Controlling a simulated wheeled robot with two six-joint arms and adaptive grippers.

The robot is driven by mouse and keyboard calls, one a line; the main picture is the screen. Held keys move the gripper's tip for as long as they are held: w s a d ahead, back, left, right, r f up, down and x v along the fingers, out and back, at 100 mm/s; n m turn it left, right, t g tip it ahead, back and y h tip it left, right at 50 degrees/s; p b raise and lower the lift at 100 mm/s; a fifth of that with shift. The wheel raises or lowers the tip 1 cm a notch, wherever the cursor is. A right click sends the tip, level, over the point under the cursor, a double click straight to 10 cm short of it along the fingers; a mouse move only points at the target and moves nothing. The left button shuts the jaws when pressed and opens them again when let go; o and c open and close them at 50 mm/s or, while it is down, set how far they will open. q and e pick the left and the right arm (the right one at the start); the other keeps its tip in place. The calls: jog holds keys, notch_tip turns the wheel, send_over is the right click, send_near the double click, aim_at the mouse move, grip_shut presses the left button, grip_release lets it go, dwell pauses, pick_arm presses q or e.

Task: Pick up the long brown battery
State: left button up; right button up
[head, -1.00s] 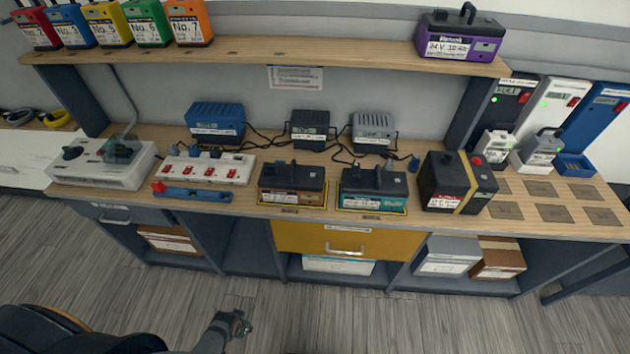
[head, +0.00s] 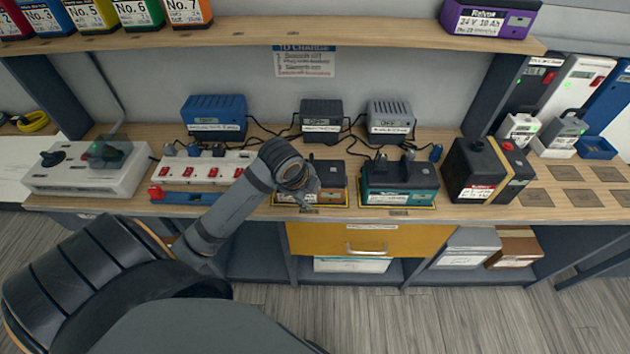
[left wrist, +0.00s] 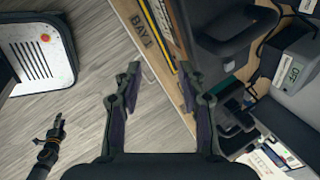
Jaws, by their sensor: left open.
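The long brown battery (head: 331,180) has a dark top and brown side and stands in the left yellow-edged bay on the bench. My left arm hides part of it in the head view. My left gripper (head: 307,197) is in front of the battery there, its fingers hard to make out. In the left wrist view its fingers (left wrist: 160,72) are open with nothing between them. A dark battery top with a handle (left wrist: 228,38) lies right of the fingertips, beyond the bench edge labelled BAY 1. What looks like my right gripper (left wrist: 55,135) is small at lower left.
A teal battery (head: 400,185) stands just right of the brown one. A red-switch power strip (head: 200,170) is to the left, and a black battery (head: 482,170) is further right. Chargers with cables stand behind. A shelf (head: 300,32) overhangs the bench.

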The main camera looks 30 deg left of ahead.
pick_arm(q)
jog(key=w+a+r+m, duration=0.2)
jog(key=r+m, duration=0.4)
jog(key=w+a+r+m, duration=0.1)
jog(key=a+r+m, duration=0.1)
jog(key=r+m, duration=0.5)
jog(key=shift+y, duration=0.3)
jog(key=x, duration=1)
jog(key=shift+w+a+f, duration=0.2)
jog(key=shift+a+f, duration=0.05)
jog(key=shift+f, duration=0.05)
grip_shut()
jog(key=shift+r, duration=0.15)
